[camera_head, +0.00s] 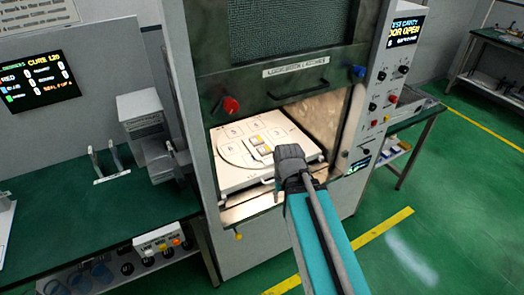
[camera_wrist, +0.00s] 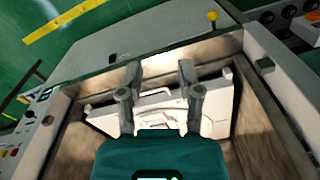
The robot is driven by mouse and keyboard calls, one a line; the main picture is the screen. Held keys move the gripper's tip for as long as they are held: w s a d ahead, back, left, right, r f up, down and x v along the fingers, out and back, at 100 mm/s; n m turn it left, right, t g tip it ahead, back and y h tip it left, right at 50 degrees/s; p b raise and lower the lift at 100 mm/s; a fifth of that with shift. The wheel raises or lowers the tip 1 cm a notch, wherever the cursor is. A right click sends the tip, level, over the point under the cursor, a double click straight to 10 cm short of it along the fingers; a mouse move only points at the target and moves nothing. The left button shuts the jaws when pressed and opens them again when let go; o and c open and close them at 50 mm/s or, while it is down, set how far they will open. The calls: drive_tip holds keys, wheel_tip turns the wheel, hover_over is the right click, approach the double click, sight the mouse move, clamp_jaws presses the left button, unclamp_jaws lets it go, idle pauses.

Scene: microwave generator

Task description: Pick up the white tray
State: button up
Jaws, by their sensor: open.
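In the wrist view, the tray (camera_wrist: 104,120) lies below and between the fingers. My gripper (camera_wrist: 160,78) is open, with one finger on each side of a handle-like part (camera_wrist: 160,98) at the tray's edge. I cannot tell whether the fingers touch it.
The chamber's walls (camera_head: 325,125) stand close around the tray. The raised door (camera_head: 275,85) with a red knob (camera_head: 231,105) is above. A control panel (camera_head: 390,85) reading "DOOR OPEN" is to the right.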

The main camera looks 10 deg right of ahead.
drive_tip(key=w+d+f+n+t+y+b, duration=0.25)
drive_tip(key=w+f+t+b, duration=0.35)
drive_tip(key=w, duration=0.5)
drive_tip(key=w+d+f+n+t+y+b, duration=0.1)
drive_tip(key=w+d+f+t+y+b, duration=0.15)
drive_tip(key=w+b, duration=0.75)
drive_tip(key=w+d+t+h+b, duration=0.1)
drive_tip(key=w+d+t+b, duration=0.1)
drive_tip(key=w+d+t, duration=0.2)
drive_tip(key=w+d, duration=0.2)
drive_tip(key=shift+w+r+b, duration=0.4)
drive_tip(key=b+x, duration=0.3)
drive_tip(key=x, duration=0.4)
drive_tip(key=shift+w+f, duration=0.25)
drive_tip(key=shift+w+a+f, duration=0.1)
drive_tip(key=shift+w+a, duration=0.1)
drive_tip(key=shift+w, duration=0.3)
